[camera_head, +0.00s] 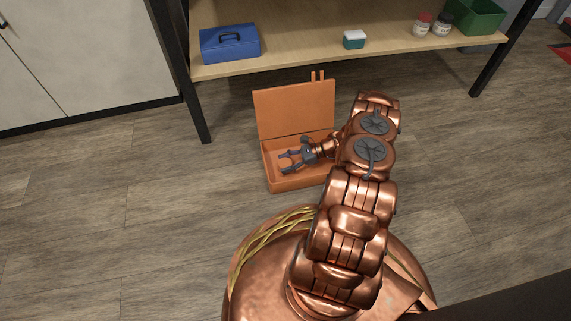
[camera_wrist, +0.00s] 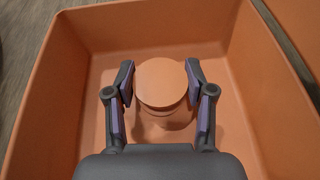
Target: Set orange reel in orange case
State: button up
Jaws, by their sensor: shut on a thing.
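The orange case (camera_head: 297,184) stands open on the floor, with its lid (camera_head: 295,108) raised at the back. My gripper (camera_head: 287,161) reaches down inside the case. In the wrist view, the orange reel (camera_wrist: 162,82) sits between the two fingers of my gripper (camera_wrist: 160,76), which is shut on it. The case walls (camera_wrist: 150,28) surround the reel and the fingers. I cannot tell whether the reel touches the case floor. The reel is not clearly visible in the head view.
Behind the case is a wooden shelf (camera_head: 300,62) on dark legs. It holds a blue toolbox (camera_head: 230,43), a small teal and white box (camera_head: 354,40), two jars and a green bin (camera_head: 477,18). The floor left of the case is clear.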

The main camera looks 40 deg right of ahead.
jog(key=o, duration=1.1)
jog(key=shift+o, duration=0.2)
